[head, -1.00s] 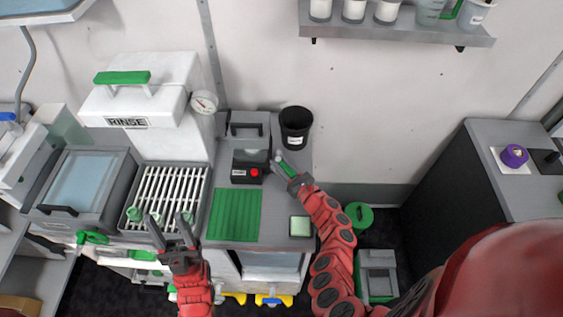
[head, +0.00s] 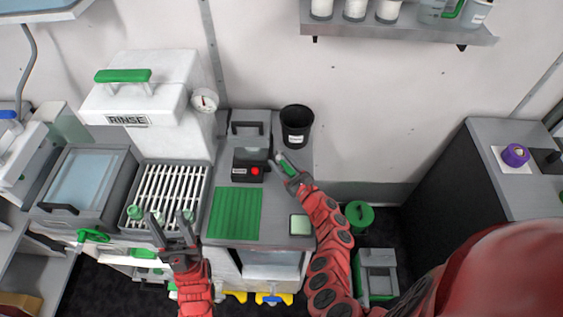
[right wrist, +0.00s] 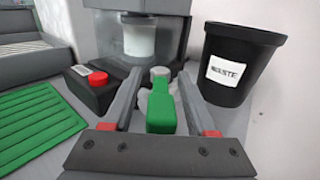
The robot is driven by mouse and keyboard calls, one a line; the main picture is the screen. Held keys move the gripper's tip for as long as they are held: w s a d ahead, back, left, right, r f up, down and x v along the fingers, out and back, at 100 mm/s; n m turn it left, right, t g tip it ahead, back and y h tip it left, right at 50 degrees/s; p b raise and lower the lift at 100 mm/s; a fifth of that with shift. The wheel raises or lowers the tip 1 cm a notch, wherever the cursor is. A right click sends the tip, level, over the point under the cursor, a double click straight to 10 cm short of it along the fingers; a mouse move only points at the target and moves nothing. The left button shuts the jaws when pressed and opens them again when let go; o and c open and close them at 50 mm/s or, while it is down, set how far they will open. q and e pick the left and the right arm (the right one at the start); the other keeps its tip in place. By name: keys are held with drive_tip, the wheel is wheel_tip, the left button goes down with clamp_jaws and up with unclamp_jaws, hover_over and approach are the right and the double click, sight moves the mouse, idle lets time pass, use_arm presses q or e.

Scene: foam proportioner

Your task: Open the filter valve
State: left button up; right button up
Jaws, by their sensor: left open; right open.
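A green lever with a pale round end (right wrist: 161,108) sits at the front of a grey unit with a white cylinder inside (right wrist: 140,36). It looks like the filter valve, though no label shows. My right gripper (right wrist: 160,80) is open, with one finger on each side of the lever. I cannot tell whether either finger touches it. In the head view the right gripper (head: 282,160) is beside the grey unit (head: 250,134), and the lever is small there. My left gripper (head: 170,222) is open and empty, over the front edge of the slatted rack.
A black waste bin (right wrist: 240,62) stands right of the lever. A black box with a red cap (right wrist: 98,80) is on its left. A green ribbed mat (head: 235,214) lies on the counter, left of a small pale-green pad (head: 300,225). The slatted rack (head: 172,188) is further left.

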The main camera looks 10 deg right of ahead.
drive_tip(key=shift+s+d+f, duration=0.1)
drive_tip(key=shift+s+d, duration=0.2)
drive_tip(key=shift+s, duration=0.2)
drive_tip(key=b+v, duration=0.4)
drive_tip(key=v, duration=1.1)
drive_tip(key=shift+s+f, duration=0.1)
drive_tip(key=shift+s+d+b, duration=0.2)
drive_tip(key=shift+s+b, duration=0.2)
drive_tip(key=shift+s, duration=0.15)
